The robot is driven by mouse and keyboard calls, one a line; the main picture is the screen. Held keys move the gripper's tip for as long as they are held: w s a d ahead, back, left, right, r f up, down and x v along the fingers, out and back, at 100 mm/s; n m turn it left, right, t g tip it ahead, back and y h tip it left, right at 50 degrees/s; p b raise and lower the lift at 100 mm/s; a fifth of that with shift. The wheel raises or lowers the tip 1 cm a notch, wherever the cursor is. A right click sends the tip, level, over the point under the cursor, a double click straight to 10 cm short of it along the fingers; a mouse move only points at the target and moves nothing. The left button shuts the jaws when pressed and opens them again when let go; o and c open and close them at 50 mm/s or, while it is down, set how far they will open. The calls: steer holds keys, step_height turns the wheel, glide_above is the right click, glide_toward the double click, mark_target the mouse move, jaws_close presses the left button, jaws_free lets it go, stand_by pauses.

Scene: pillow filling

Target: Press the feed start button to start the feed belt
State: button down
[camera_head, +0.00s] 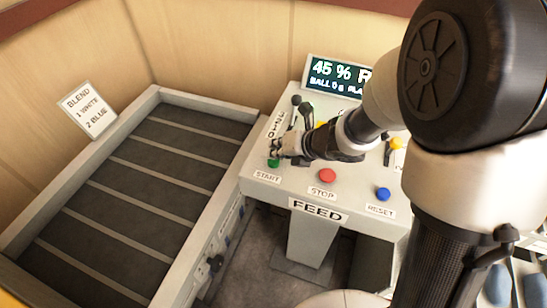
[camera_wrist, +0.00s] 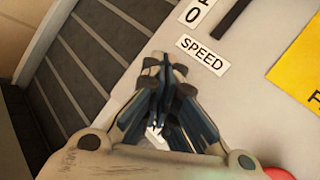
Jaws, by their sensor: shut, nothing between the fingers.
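The green start button (camera_head: 273,163) shows on the grey control panel (camera_head: 262,188), just above the START label. My gripper (camera_head: 278,149) is shut and empty, over the panel's left side close to the green button. It partly covers the button, and I cannot tell whether they touch. In the wrist view my shut fingers (camera_wrist: 166,65) point toward the SPEED label (camera_wrist: 202,54), and the start button is not visible there. The feed belt (camera_head: 150,180), dark with pale cross slats, lies empty on the left.
A red stop button (camera_head: 327,175) and a blue reset button (camera_head: 383,194) sit to the right on the panel. A dark-handled lever (camera_head: 297,101) stands behind my gripper. A display (camera_head: 335,76) reads 45 %. A BLEND sign (camera_head: 88,109) stands by the belt.

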steer(key=shift+r, duration=0.35)
step_height(320, 180, up, 5)
steer(key=p, duration=0.4)
steer(key=shift+r+p, duration=0.1)
steer(key=shift+p, duration=0.3)
stand_by(0.3)
